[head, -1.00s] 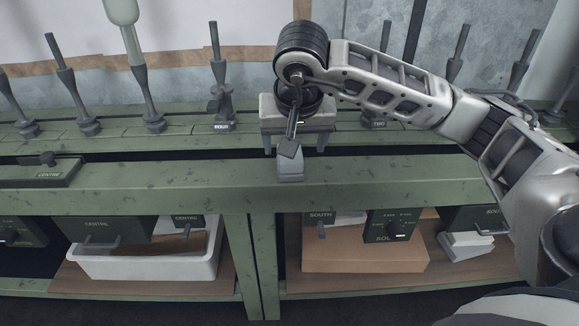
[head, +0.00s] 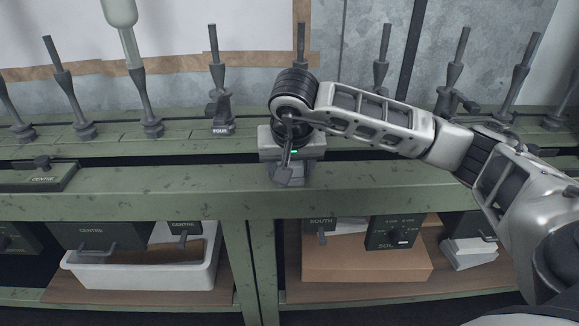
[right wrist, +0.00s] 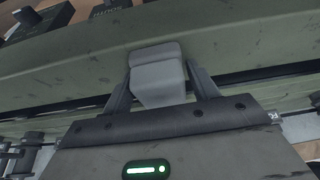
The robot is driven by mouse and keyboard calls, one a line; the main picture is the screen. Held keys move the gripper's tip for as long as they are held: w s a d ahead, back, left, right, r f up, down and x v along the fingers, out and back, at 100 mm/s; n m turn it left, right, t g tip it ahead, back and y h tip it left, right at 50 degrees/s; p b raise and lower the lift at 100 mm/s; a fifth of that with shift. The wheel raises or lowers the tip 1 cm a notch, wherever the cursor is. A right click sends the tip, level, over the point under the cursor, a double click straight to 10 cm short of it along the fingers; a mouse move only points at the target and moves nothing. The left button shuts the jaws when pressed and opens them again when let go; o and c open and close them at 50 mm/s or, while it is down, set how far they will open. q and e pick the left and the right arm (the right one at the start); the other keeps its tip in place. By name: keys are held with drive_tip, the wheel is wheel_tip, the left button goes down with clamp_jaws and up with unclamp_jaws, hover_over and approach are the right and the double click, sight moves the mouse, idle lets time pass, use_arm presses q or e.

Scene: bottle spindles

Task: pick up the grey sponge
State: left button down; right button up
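The grey sponge (right wrist: 158,75) is a light grey block at the front edge of the green bench top (head: 150,204). In the right wrist view it lies between the two dark fingers of my right gripper (right wrist: 160,68). The fingers stand apart on either side of it, with a narrow gap at the right finger. Contact at the left finger is hard to tell. In the head view my right gripper (head: 287,175) points down at the bench edge and mostly hides the sponge. My left gripper is not in view.
Several grey spindles stand along the back ledge, one with a pale bottle (head: 119,14) on top. The lower shelf holds a white tray (head: 140,275) and a cardboard box (head: 350,265). The bench front beside my gripper is clear.

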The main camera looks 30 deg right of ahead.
drive_tip(key=c, duration=0.5)
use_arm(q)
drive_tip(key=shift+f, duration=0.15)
use_arm(e)
drive_tip(key=shift+c, duration=0.4)
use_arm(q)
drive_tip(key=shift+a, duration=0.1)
use_arm(e)
drive_tip(key=shift+r, duration=0.6)
wheel_tip(320, 180, up, 3)
drive_tip(key=shift+f+p, duration=0.2)
drive_tip(key=shift+p, duration=0.35)
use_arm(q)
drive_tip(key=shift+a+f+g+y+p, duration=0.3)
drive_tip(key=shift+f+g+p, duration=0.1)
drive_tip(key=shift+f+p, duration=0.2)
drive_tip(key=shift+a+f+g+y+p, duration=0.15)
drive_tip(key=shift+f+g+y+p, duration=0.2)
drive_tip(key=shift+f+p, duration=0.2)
use_arm(e)
drive_tip(key=s+r, duration=0.9)
drive_tip(key=s, duration=0.5)
drive_tip(key=shift+d, duration=0.35)
drive_tip(key=shift+r, duration=0.1)
